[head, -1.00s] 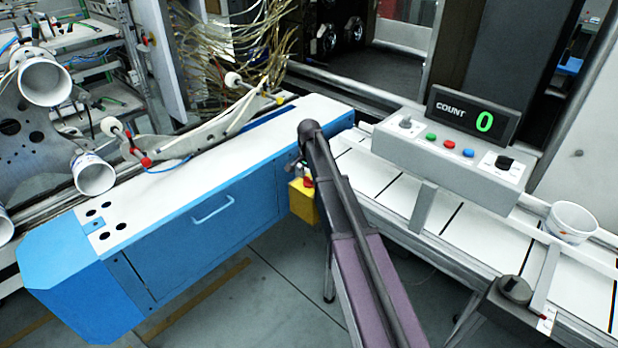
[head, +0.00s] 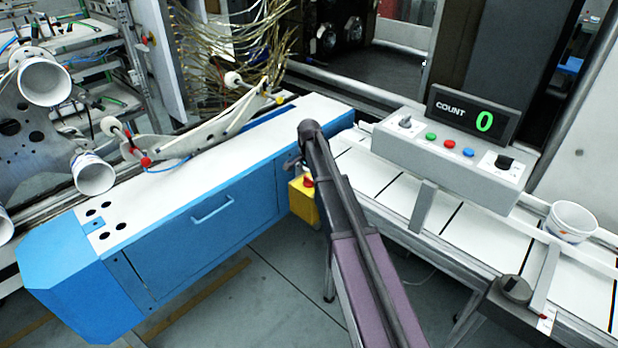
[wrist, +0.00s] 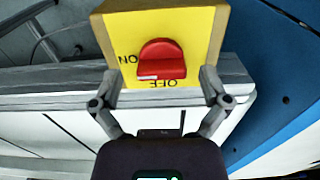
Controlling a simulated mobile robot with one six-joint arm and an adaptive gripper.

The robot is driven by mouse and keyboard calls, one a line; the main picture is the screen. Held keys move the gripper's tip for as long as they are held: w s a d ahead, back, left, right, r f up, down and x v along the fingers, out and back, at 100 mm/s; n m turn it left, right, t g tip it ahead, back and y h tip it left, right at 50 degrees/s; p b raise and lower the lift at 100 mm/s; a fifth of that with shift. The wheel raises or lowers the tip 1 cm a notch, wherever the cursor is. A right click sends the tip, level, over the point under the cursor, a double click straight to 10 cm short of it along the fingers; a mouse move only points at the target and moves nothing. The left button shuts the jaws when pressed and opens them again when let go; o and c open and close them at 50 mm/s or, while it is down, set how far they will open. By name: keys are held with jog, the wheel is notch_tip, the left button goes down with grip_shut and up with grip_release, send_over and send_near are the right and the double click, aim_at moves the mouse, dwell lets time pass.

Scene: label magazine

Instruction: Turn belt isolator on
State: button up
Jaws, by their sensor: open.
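The belt isolator is a yellow box (head: 302,205) with a red knob (head: 308,182), at the blue cabinet's right end in the head view. In the wrist view the yellow box (wrist: 200,25) is straight ahead, its lettering upside down. ON is left of the red knob (wrist: 160,58) and OFF is below it. A white mark on the knob's lower edge lies near OFF. My gripper (wrist: 159,84) is open, one finger on each side below the knob, with nothing between them. Whether the fingers touch the box is unclear. In the head view my arm largely hides the gripper.
The blue cabinet (head: 215,240) is left of my arm. The white conveyor (head: 400,195) runs to the right, with a grey counter console (head: 450,155) above it. Floor between cabinet and conveyor is open.

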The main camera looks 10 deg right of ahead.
aim_at(309, 178)
jog(key=shift+n, duration=0.4)
jog(key=n, duration=0.3)
jog(key=shift+n, duration=0.3)
jog(key=n, duration=0.4)
jog(key=shift+n, duration=0.3)
jog(key=n, duration=0.4)
jog(key=shift+n, duration=0.3)
jog(key=n, duration=0.4)
notch_tip(309, 178, up, 14)
jog(key=p, duration=1.4)
jog(key=s+f+m+b, duration=0.2)
jog(key=s+f+b, duration=0.2)
jog(key=s, duration=0.6)
jog(key=s+f+m+b, duration=0.2)
jog(key=s+f+b, duration=0.2)
jog(key=s, duration=0.6)
jog(key=s+f+m+b, duration=0.2)
jog(key=s+f+b, duration=0.3)
jog(key=s, duration=0.5)
jog(key=shift+a+m, duration=0.2)
jog(key=shift+m, duration=0.1)
